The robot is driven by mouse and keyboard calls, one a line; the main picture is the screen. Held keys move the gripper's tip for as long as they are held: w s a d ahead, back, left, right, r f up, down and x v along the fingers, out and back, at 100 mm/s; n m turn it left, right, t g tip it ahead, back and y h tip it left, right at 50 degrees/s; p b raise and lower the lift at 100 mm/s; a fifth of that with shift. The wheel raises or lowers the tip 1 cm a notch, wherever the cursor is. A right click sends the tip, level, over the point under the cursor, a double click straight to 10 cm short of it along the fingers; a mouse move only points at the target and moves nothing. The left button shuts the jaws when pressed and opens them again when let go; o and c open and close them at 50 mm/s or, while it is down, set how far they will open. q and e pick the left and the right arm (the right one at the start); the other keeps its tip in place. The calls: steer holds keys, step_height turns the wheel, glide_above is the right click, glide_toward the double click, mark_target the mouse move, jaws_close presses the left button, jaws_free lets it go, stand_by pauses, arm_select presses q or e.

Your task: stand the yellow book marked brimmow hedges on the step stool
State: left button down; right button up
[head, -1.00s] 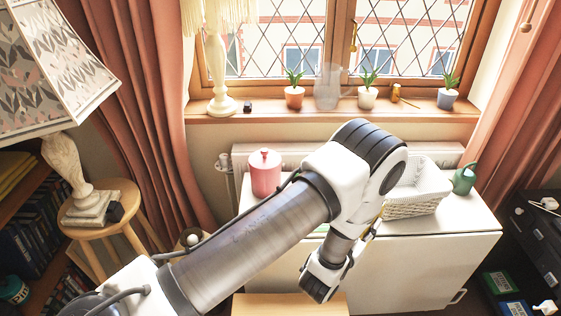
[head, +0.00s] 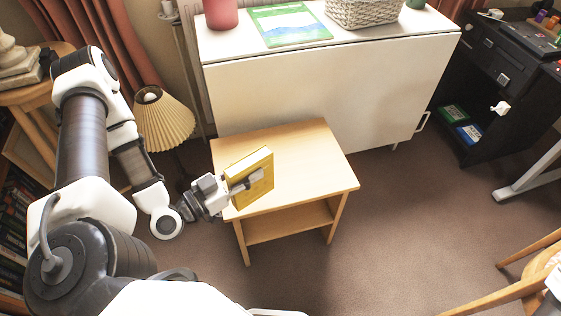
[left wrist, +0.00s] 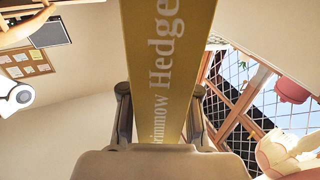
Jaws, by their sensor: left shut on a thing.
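The yellow book (head: 256,188) is upright over the left part of the wooden step stool (head: 310,160) in the head view. My left gripper (head: 247,181) is shut on it from the left side. In the left wrist view the book's spine (left wrist: 166,70) shows the letters "rimmow Hedge" between the two fingers. The book's lower edge is at or just above the stool's top; I cannot tell whether it touches. My right gripper is not in view.
A white cabinet (head: 320,90) stands behind the stool, with a green-and-blue book (head: 290,25), a pink canister (head: 221,12) and a white basket (head: 362,10) on top. A pleated lamp (head: 163,120) stands left of the stool.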

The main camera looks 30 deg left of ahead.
arm_select(q)
steer(key=shift+s, duration=0.1)
steer(key=shift+w+a, duration=0.1)
steer(key=shift+w, duration=0.25)
steer(key=w+a+f+b, duration=0.2)
steer(key=w, duration=0.5)
steer(key=w+a+f+b, duration=0.2)
steer(key=w+f+b, duration=0.1)
steer(key=w, duration=0.4)
steer(key=shift+w+a+b, duration=0.15)
steer(key=shift+a+b, duration=0.05)
steer(key=shift+b, duration=0.1)
steer(key=c, duration=0.8)
jaws_free()
steer(key=shift+c, duration=0.2)
steer(key=shift+r, duration=0.1)
